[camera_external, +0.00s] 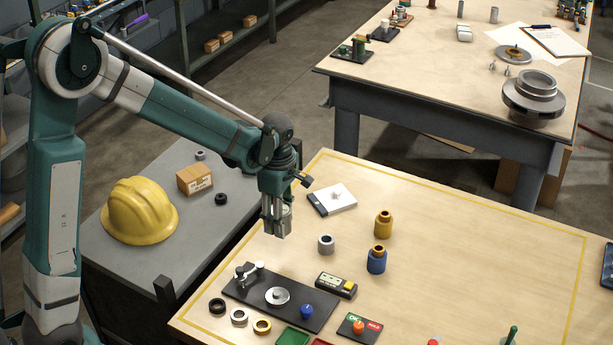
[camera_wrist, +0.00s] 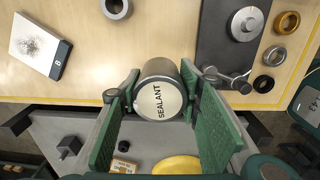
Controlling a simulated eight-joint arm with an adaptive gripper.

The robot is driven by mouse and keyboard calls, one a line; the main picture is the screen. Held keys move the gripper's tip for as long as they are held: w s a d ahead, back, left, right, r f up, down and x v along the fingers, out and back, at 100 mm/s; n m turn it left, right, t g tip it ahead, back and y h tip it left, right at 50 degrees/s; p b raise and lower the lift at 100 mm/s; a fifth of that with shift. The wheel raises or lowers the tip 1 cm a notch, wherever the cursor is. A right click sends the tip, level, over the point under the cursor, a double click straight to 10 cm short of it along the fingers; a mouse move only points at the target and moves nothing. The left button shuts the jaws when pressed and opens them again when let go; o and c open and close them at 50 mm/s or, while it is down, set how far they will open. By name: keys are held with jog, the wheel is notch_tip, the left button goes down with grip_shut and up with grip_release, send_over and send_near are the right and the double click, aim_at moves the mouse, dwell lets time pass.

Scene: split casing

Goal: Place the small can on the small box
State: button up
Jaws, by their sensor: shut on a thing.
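The small can (camera_wrist: 160,101), a grey cylinder with a white lid reading SEALANT, is between the green fingers of my gripper (camera_wrist: 159,110) in the wrist view. In the external view my gripper (camera_external: 277,222) points down with the can (camera_external: 285,218) partly hidden by the fingers. It is held above the left part of the wooden table. A small brown cardboard box (camera_external: 195,179) sits on the grey side bench, left of my gripper; it also shows at the bottom of the wrist view (camera_wrist: 123,166). The box is apart from the can.
A yellow hard hat (camera_external: 140,211) and a black ring (camera_external: 221,199) are near the box on the grey bench (camera_external: 180,255). A white flat item (camera_external: 332,198), a grey ring (camera_external: 326,244) and a black fixture plate (camera_external: 280,300) lie on the wooden table.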

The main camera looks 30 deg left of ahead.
jog(key=w+a+r, duration=0.2)
jog(key=w+a, duration=0.5)
jog(key=a, duration=0.5)
notch_tip(320, 180, up, 4)
jog(key=m, duration=0.2)
send_over(193, 172)
jog(key=shift+r+p, duration=0.15)
jog(key=shift+p, duration=0.2)
jog(key=shift+f, duration=3.15)
jog(key=shift+f, duration=1.85)
jog(key=shift+f, duration=0.2)
